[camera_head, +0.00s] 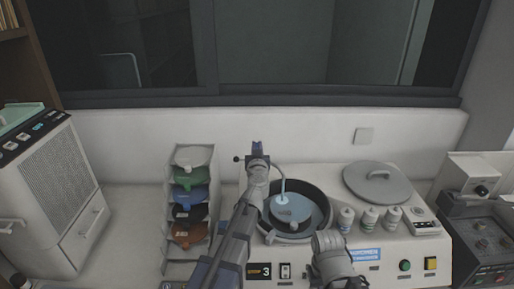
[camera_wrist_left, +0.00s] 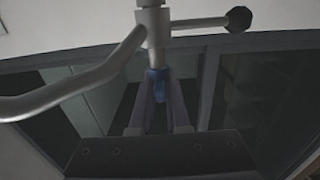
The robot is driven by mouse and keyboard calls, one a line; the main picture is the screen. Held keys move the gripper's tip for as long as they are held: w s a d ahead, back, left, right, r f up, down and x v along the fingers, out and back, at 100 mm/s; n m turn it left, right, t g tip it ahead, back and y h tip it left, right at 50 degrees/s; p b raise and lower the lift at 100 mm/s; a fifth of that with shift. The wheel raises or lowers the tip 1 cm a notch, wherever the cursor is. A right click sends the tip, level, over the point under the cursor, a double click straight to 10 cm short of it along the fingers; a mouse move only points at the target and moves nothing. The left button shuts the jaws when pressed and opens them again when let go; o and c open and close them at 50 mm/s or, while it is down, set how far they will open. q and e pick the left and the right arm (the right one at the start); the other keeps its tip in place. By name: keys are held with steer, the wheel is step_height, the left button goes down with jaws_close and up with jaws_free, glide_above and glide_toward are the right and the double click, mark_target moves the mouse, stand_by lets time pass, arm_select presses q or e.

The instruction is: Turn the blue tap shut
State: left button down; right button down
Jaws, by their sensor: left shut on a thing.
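The blue tap (camera_wrist_left: 156,86) is a small blue handle under a vertical metal stem, seen between the fingers in the left wrist view. A bent metal spout (camera_wrist_left: 75,95) runs off the stem to the left, and a rod with a black ball end (camera_wrist_left: 238,18) to the right. My left gripper (camera_wrist_left: 158,98) is shut on the blue handle. In the head view my left gripper (camera_head: 258,149) is at the top of the tap, above the round basin, and hides most of the handle. My right gripper is not in view; only part of my right arm shows low down.
A grey lid (camera_head: 378,183) and several small bottles (camera_head: 368,219) stand to the right. A rack of coloured scoops (camera_head: 189,198) stands close on the left. A wall and window are behind.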

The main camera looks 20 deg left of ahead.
arm_select(q)
steer(key=shift+m+h, duration=0.3)
steer(key=shift+h, duration=0.2)
steer(key=m+h, duration=0.1)
steer(key=h, duration=0.1)
steer(key=m+h, duration=0.2)
steer(key=shift+a+t+h, duration=0.15)
steer(key=shift+t+h, duration=0.15)
steer(key=m+g+h, duration=0.1)
steer(key=m+h, duration=0.1)
steer(key=h, duration=0.2)
steer(key=m+g+h, duration=0.1)
steer(key=m+h, duration=0.2)
steer(key=h, duration=0.1)
steer(key=shift+w, duration=0.2)
steer(key=m+g+h, duration=0.4)
steer(key=h, duration=0.1)
steer(key=shift+m+g, duration=0.3)
steer(key=shift+m, duration=0.1)
steer(key=m+g+h, duration=0.3)
steer(key=g, duration=0.1)
steer(key=shift+g, duration=0.3)
steer(key=shift+s+m+g+h, duration=0.15)
steer(key=shift+m+g+h, duration=0.15)
steer(key=shift+m+g, duration=0.45)
steer(key=shift+g, duration=0.35)
steer(key=c, duration=0.9)
jaws_free()
steer(key=shift+d, duration=0.2)
